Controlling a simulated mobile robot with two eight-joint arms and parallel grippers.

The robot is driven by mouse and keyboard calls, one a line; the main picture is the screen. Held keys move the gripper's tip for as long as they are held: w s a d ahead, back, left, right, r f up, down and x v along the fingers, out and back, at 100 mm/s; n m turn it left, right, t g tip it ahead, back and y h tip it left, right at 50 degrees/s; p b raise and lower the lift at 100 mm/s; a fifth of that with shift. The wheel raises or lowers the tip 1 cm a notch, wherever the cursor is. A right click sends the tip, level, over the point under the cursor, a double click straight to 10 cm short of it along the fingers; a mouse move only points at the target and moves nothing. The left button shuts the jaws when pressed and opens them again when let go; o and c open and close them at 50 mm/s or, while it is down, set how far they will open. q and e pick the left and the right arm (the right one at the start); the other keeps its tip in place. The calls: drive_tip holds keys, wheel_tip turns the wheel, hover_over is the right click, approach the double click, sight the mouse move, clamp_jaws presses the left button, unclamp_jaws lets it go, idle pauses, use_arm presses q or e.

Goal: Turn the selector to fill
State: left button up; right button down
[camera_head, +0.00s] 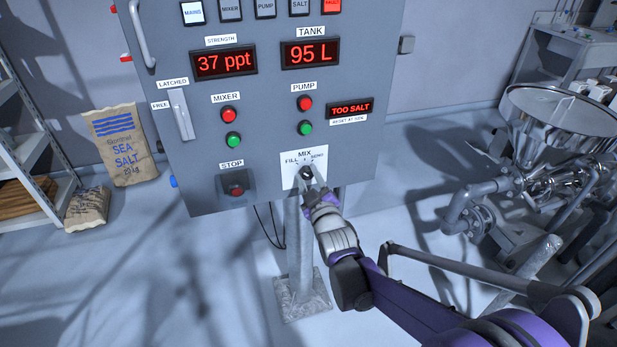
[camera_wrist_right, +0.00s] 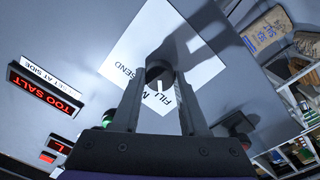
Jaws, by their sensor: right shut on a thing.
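The selector is a dark round knob (camera_head: 306,172) on a white plate (camera_head: 291,180) at the bottom right of the grey control panel. The plate reads MIX at the top, FILL at the left and SEND at the right. My right gripper (camera_head: 308,180) is at the plate, shut on the selector knob. In the right wrist view the knob (camera_wrist_right: 158,70) sits between the two fingers, with a small light mark toward the MIX lettering; its exact setting is hard to tell. Parts of the labels are hidden by the fingers. My left gripper is not in view.
The panel (camera_head: 265,120) shows 37 ppt, 95 L and a lit TOO SALT sign (camera_head: 350,107). The STOP button (camera_head: 236,189) is left of the plate. A metal hopper (camera_head: 560,115) and pipes stand at right; salt sacks (camera_head: 122,145) and shelving are at left.

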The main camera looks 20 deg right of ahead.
drive_tip(key=shift+c, duration=2.2)
unclamp_jaws()
drive_tip(key=s, duration=1.1)
drive_tip(key=shift+d, duration=0.1)
